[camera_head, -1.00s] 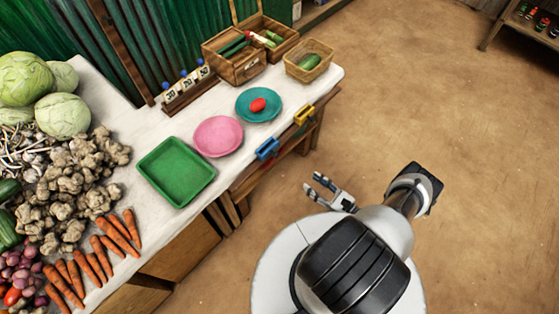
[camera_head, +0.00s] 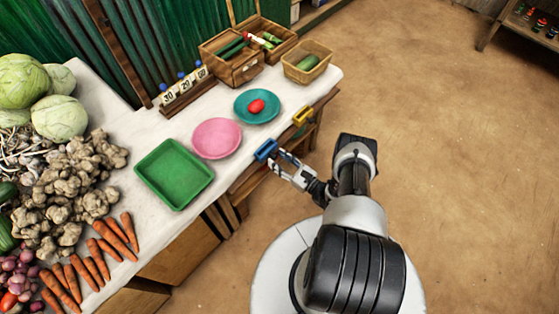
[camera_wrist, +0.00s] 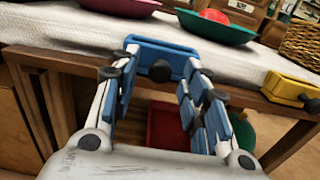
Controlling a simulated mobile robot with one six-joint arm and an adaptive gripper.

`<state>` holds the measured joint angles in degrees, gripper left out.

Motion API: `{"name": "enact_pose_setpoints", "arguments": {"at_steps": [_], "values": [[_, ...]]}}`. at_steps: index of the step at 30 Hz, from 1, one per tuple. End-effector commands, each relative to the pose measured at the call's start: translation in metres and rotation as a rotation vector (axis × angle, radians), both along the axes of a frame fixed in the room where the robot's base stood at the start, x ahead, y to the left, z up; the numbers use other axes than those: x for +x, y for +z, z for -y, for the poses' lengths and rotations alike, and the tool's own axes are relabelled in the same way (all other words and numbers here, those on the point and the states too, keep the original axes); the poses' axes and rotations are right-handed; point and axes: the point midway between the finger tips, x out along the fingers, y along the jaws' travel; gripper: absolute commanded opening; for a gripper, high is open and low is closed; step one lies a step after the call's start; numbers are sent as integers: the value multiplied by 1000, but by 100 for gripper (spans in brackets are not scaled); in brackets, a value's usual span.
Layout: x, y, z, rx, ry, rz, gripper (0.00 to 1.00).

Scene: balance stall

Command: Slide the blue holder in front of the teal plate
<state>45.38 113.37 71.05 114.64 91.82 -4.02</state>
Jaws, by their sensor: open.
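The blue holder (camera_head: 266,150) sits on the front edge of the table, in front of the gap between the pink plate (camera_head: 217,138) and the teal plate (camera_head: 257,106). A red tomato-like item (camera_head: 257,106) lies on the teal plate. My gripper (camera_head: 280,160) is open at the blue holder. In the wrist view the blue holder (camera_wrist: 163,58) lies straight ahead between the spread fingers (camera_wrist: 160,100), with a dark knob on its front. I cannot tell whether the fingers touch it. The teal plate (camera_wrist: 218,30) shows beyond it to the right.
A yellow holder (camera_head: 302,116) sits on the same edge to the right, also in the wrist view (camera_wrist: 290,88). A green tray (camera_head: 174,174) lies left of the pink plate. A basket (camera_head: 307,64) stands at the far right end. The edge between the two holders looks clear.

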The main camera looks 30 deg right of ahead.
Motion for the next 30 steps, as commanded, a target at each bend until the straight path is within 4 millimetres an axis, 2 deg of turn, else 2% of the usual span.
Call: {"name": "enact_pose_setpoints", "arguments": {"at_steps": [8, 27, 30], "values": [[2, 0, 0, 0, 0, 0, 42], [1, 0, 0, 0, 1, 0, 0], [1, 0, 0, 0, 1, 0, 0]]}}
